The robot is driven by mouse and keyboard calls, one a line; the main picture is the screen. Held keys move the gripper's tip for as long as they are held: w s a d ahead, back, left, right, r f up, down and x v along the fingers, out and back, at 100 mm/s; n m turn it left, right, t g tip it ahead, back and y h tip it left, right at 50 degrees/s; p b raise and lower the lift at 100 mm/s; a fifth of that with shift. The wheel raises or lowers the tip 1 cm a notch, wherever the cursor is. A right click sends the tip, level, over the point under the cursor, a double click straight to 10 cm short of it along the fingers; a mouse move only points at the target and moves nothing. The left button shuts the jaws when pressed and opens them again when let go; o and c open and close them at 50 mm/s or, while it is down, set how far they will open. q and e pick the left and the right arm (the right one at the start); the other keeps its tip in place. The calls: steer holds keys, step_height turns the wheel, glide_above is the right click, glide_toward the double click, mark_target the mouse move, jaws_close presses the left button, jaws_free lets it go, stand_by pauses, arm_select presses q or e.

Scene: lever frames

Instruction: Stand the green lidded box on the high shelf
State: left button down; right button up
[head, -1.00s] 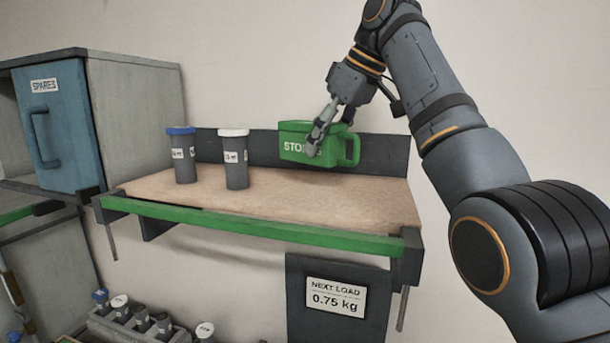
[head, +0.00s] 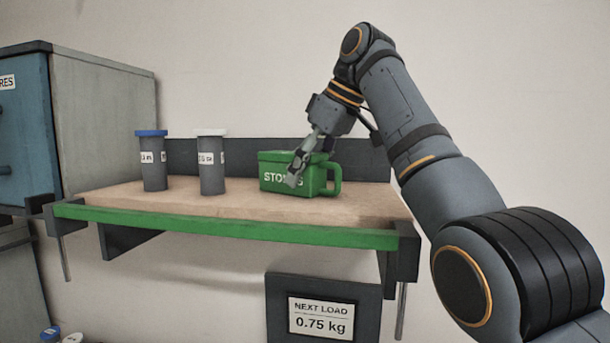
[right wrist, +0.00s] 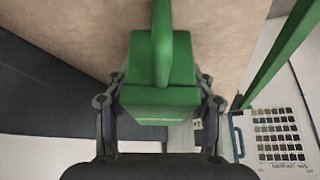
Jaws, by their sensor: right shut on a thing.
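The green lidded box (head: 278,173) has white lettering on its front and a loop handle on its right side. It is upright at the right part of the high shelf (head: 130,197), its base at or very near the wooden board. My right gripper (head: 296,176) is shut on the box from above, and a finger covers part of the lettering. In the right wrist view the green box (right wrist: 160,75) sits between both fingers of the right gripper (right wrist: 160,115), above the wooden board. My left gripper is not in view.
Two grey canisters, one with a blue lid (head: 153,162) and one with a white lid (head: 211,165), stand left of the box. A green rail (head: 220,227) runs along the shelf's front edge. A blue-doored cabinet (head: 22,130) is at the left. A load sign (head: 321,318) hangs below.

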steer(key=o, duration=1)
steer(key=shift+d, duration=0.35)
steer(key=shift+o, duration=1.2)
steer(key=shift+s+d, duration=0.1)
steer(key=shift+d, duration=0.05)
steer(key=shift+o, duration=0.6)
steer(key=shift+a, duration=0.5)
steer(key=shift+r+p, duration=0.3)
steer(key=p+v, duration=0.5)
steer(key=v, duration=0.7)
steer(key=shift+f, duration=0.15)
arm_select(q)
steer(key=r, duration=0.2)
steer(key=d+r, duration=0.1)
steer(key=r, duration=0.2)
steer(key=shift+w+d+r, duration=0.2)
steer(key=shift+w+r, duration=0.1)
arm_select(e)
steer(key=shift+f, duration=0.1)
